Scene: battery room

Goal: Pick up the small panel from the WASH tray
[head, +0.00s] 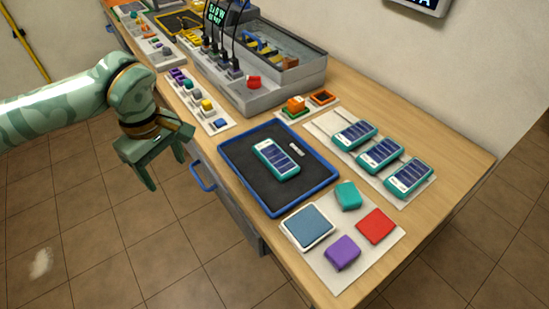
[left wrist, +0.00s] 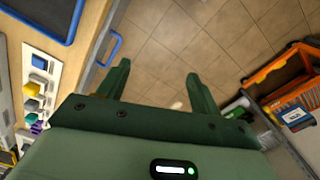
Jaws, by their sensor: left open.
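A small teal-framed panel (head: 277,159) with dark blue cells lies flat in a blue-rimmed tray (head: 237,182) with a dark floor, on the workbench. A small white label lies beside it in the tray; I cannot read its text. My left gripper (head: 169,172) is open and empty, off the bench's front edge, to the left of the tray and apart from it. In the left wrist view the open fingers (left wrist: 158,76) point over the floor, and a corner of the tray (left wrist: 72,22) shows at top left. My right gripper is not in view.
Several similar panels (head: 380,153) lie on a white mat right of the tray. A mat with coloured pads (head: 342,253) lies in front. A grey unit with cables (head: 262,95) stands behind. A blue handle (head: 203,177) juts from the bench front. An orange crate (left wrist: 285,68) stands below.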

